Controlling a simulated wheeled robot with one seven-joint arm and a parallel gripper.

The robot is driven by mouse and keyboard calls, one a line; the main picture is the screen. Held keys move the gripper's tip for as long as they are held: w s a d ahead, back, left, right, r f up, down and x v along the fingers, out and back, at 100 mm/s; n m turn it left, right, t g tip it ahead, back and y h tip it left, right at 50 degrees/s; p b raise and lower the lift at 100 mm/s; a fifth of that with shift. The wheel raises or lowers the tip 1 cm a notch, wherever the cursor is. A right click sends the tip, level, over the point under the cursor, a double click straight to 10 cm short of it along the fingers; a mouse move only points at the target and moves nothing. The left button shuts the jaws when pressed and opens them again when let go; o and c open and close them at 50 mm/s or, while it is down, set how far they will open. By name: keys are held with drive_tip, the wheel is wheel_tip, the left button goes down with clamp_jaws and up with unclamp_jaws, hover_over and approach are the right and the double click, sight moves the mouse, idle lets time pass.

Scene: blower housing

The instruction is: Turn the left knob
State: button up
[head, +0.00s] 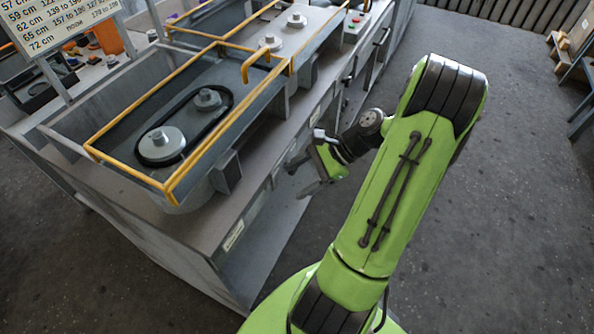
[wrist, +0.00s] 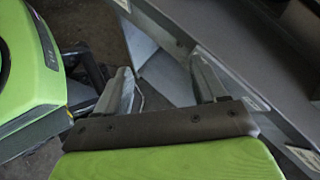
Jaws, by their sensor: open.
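My gripper (head: 304,176) is in front of the grey bench's long side, just below the top edge in the head view. In the wrist view its two fingers (wrist: 160,78) stand apart with nothing between them. No knob can be clearly made out in either view, so I cannot tell which is the left knob. The front face of the bench (head: 262,205) is seen at a steep angle and is partly hidden behind my gripper and arm. A grey edge of the bench (wrist: 185,45) runs slantwise past the fingertips in the wrist view.
On the bench a black belt (head: 230,97) runs around two grey pulleys (head: 162,143) in an open housing with yellow rails (head: 125,130). Red and green buttons (head: 352,27) and dark handles (head: 381,37) lie farther along.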

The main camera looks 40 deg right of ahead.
drive_tip(key=s+d+f+m+t+h+b, duration=0.2)
drive_tip(key=s+d+f+m+t, duration=0.6)
drive_tip(key=d+m+t, duration=0.4)
drive_tip(key=w+a+b, duration=0.1)
drive_tip(key=w+a, duration=0.2)
drive_tip(key=w, duration=0.4)
drive_tip(key=w+a+m+b, duration=0.1)
drive_tip(key=w+a, duration=0.2)
drive_tip(key=w, duration=0.4)
drive_tip(key=shift+a+r+g+b, duration=0.3)
drive_tip(key=shift+r+b, duration=0.05)
